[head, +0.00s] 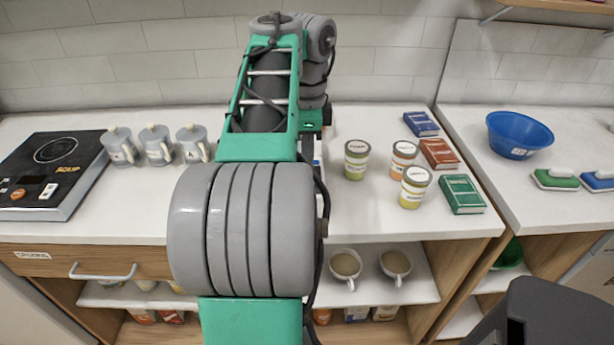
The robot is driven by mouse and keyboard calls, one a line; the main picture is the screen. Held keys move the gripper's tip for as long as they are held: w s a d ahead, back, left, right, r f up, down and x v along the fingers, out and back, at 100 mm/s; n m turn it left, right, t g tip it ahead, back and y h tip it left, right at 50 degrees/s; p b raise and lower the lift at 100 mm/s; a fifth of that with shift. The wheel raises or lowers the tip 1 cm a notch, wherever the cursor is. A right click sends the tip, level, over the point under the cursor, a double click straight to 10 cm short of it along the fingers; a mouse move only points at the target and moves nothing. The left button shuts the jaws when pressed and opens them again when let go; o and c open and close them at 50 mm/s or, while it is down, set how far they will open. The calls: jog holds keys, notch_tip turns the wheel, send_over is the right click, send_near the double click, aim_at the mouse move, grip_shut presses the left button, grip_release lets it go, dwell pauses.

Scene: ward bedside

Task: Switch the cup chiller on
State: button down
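I see nothing that I can clearly name as the cup chiller. A flat appliance (78,165) with a black top, a ring mark and the word "SOUP" stands at the left end of the counter. A red-orange control (18,194) and a small white control (48,191) sit on its front part. I cannot tell whether it is on. My green and grey arm rises through the middle of the view and hides the counter behind it. A small blue patch (317,163) shows at the arm's right edge. My gripper is not visible.
Several grey lidded mugs (155,146) stand beside the appliance. Labelled tubs (356,160) and books (461,194) stand right of my arm. Cups (345,265) sit on the shelf below. The front counter edge is mostly clear.

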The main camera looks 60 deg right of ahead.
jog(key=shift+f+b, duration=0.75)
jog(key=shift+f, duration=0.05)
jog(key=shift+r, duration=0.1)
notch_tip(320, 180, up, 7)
jog(key=p, duration=0.7)
dwell(0.4)
